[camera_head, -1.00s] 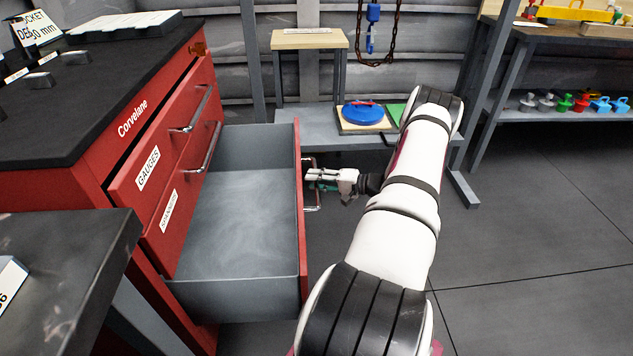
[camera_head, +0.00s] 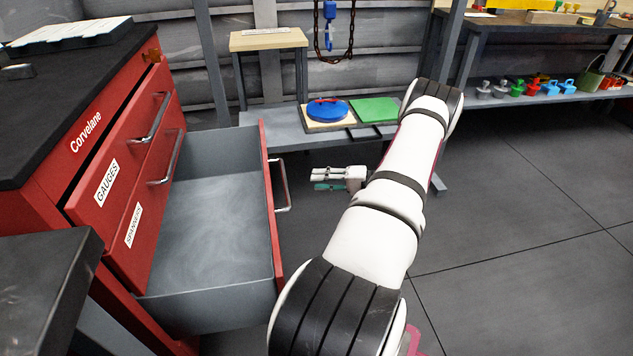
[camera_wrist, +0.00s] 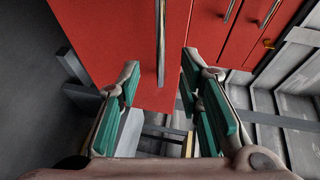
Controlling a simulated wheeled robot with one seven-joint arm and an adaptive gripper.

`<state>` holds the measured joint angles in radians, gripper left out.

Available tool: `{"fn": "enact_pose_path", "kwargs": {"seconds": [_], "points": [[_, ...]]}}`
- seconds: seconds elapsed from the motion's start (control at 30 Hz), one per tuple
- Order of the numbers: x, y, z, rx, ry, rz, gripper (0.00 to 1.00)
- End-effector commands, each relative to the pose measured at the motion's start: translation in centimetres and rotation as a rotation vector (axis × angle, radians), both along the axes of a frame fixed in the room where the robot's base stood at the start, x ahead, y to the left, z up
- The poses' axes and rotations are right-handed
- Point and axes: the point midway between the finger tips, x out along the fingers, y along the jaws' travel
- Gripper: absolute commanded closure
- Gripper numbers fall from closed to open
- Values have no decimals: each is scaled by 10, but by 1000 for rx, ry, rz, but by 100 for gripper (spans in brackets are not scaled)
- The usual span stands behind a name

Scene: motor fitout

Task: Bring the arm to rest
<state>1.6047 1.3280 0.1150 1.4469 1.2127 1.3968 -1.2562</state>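My gripper (camera_head: 322,179) hangs in the air to the right of the open bottom drawer (camera_head: 215,215) of the red cabinet. In the head view it is apart from the drawer's silver handle (camera_head: 281,186), with a gap between them. In the wrist view my gripper (camera_wrist: 165,100) has its green-padded fingers spread wide with nothing between them. The red drawer front (camera_wrist: 125,40) and its vertical handle (camera_wrist: 160,40) are ahead of the fingers. The drawer's visible inside is grey and empty.
The red cabinet (camera_head: 60,160) has two shut-looking upper fronts labelled GAUGES and SPANNERS. A low grey shelf (camera_head: 280,137) behind my arm holds a blue disc (camera_head: 328,109) and a green plate (camera_head: 375,109). The floor (camera_head: 520,230) at the right is clear.

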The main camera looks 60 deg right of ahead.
Motion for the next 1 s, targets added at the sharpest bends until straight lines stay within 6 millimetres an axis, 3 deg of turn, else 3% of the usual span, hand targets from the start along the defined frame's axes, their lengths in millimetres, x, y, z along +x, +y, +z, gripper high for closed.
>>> {"fn": "enact_pose_path", "kwargs": {"seconds": [0.57, 0.67, 0.77, 1.0], "points": [[6, 3, 6, -2, 6, 20, 67], [23, 15, 27, -7, 31, 84, 67], [49, 39, 61, -14, 78, 196, 67], [104, 129, 150, -53, 243, 487, 67]]}}
